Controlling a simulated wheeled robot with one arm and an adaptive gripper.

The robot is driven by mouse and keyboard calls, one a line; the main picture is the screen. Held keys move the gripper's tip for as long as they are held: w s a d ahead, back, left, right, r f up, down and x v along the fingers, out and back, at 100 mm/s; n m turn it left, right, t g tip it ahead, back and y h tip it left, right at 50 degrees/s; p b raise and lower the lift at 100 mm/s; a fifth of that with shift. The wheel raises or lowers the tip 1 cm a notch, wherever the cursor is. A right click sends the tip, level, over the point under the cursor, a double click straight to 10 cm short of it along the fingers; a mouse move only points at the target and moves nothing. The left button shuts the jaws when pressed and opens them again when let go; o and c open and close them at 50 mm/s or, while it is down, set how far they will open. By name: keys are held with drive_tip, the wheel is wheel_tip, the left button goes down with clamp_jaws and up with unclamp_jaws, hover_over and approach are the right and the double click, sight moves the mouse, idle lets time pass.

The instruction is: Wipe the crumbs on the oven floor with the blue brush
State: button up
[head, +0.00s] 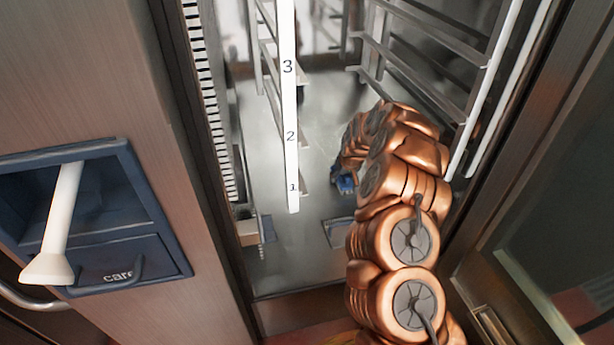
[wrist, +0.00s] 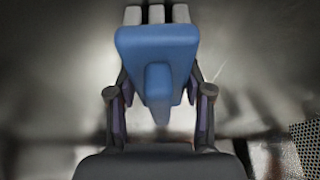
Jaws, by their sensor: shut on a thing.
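The blue brush (wrist: 157,50) is held by its narrow handle in my gripper (wrist: 158,88), with a finger on each side. Its pale grey bristle blocks point away from me at the top of the wrist view. In the head view only a small blue patch (head: 345,184), likely the brush, shows beside my copper arm, which hides most of the gripper. The grey metal oven floor (head: 345,98) lies under and around it; it also shows in the wrist view (wrist: 245,65). I cannot clearly make out crumbs. I cannot tell whether the bristles touch the floor.
Wire shelf rails (head: 415,75) line the oven's right side. A white strip numbered 1 to 3 (head: 290,110) hangs at the left. The open door (head: 545,200) stands at the right. A blue panel with a white handle (head: 60,215) is outside left. A perforated surface (wrist: 308,145) shows lower right.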

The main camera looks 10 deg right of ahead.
drive_tip(key=shift+d+f+b, duration=0.1)
drive_tip(key=shift+d+b, duration=0.3)
drive_tip(key=shift+d, duration=0.45)
drive_tip(key=shift+a+r+p, duration=0.1)
drive_tip(key=shift+r+p, duration=1.95)
drive_tip(key=shift+r, duration=2.15)
